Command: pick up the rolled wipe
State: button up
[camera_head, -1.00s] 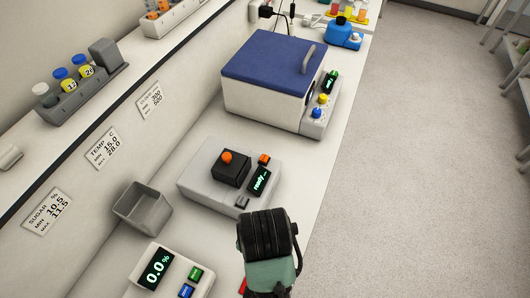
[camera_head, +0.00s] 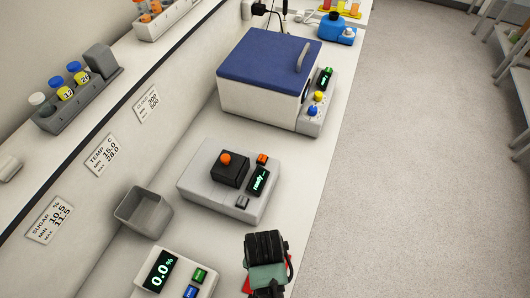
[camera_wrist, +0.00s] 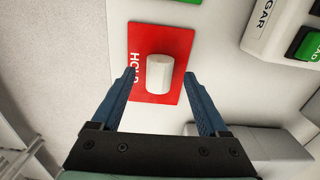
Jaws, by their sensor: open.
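The rolled wipe is a short white cylinder (camera_wrist: 160,72) on a red card marked HOLD (camera_wrist: 160,38) in the wrist view. My gripper (camera_wrist: 160,75) is open, its two blue fingers apart on either side of the wipe, with nothing held. I cannot tell how high the fingertips are above the card. In the head view my gripper (camera_head: 268,280) is at the bench's front edge and hides the wipe; a bit of the red card (camera_head: 247,284) shows beside it.
The sugar meter (camera_head: 170,272) reading 0.0% stands left of my gripper. A grey device with a black block (camera_head: 215,195) and a blue-lidded box (camera_head: 265,75) stand farther back. A grey bin (camera_head: 145,213) is by the wall. The floor to the right is open.

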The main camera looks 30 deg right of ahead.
jog(key=shift+f, duration=1.2)
grip_shut()
